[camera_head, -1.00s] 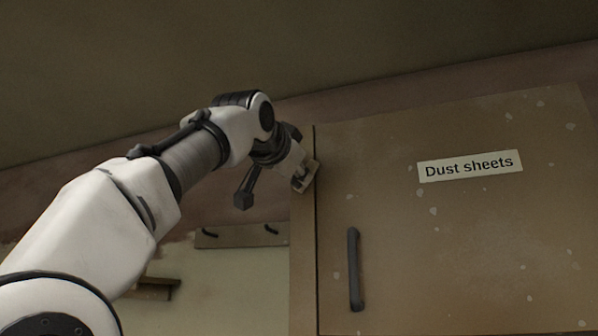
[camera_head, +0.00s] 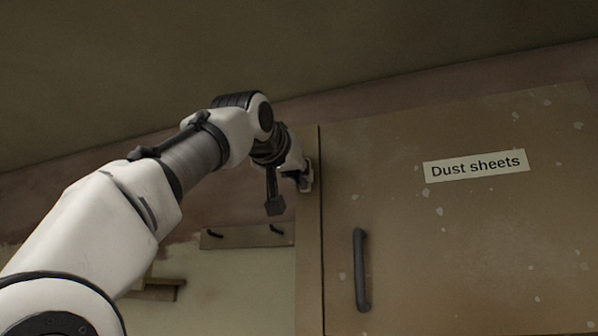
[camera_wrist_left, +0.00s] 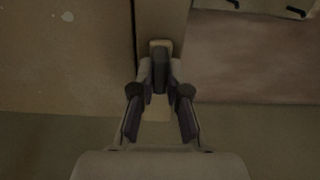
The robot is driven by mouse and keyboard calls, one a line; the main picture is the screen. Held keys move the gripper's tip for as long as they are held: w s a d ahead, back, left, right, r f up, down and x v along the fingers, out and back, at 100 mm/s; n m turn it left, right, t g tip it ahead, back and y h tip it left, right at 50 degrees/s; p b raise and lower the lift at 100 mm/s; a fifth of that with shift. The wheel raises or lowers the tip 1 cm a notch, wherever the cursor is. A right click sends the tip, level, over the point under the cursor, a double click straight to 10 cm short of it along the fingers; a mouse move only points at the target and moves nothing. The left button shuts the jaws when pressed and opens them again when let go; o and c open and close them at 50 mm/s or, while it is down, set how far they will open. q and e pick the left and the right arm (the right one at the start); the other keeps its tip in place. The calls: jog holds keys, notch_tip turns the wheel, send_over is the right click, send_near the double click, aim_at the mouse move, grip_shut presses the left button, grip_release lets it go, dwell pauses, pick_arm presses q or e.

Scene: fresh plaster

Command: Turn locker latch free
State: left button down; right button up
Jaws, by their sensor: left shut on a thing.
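The locker door (camera_head: 450,230), brown with paint specks and a "Dust sheets" label (camera_head: 475,166), looks shut against its frame (camera_head: 309,250). The latch (camera_wrist_left: 160,72) is a small dark bar in the left wrist view, in front of a pale plate (camera_wrist_left: 160,44) on the frame beside the door gap. It stands upright in that view. My left gripper (camera_head: 305,180) is at the latch, its two fingers shut on the bar from both sides. In the head view the gripper mostly hides the latch. My right gripper is not in view.
A dark vertical handle (camera_head: 360,270) is on the door near its left edge. A hook rail (camera_head: 245,236) and a small wooden shelf (camera_head: 160,288) are on the wall to the left, below my left arm.

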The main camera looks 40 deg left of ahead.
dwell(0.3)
pick_arm(q)
jog(key=c, duration=1.2)
grip_release()
jog(key=shift+w, duration=0.15)
jog(key=shift+o, duration=0.2)
jog(key=shift+w+a+f, duration=0.1)
jog(key=shift+w+f, duration=0.05)
jog(key=shift+w, duration=0.1)
jog(key=shift+s, duration=0.25)
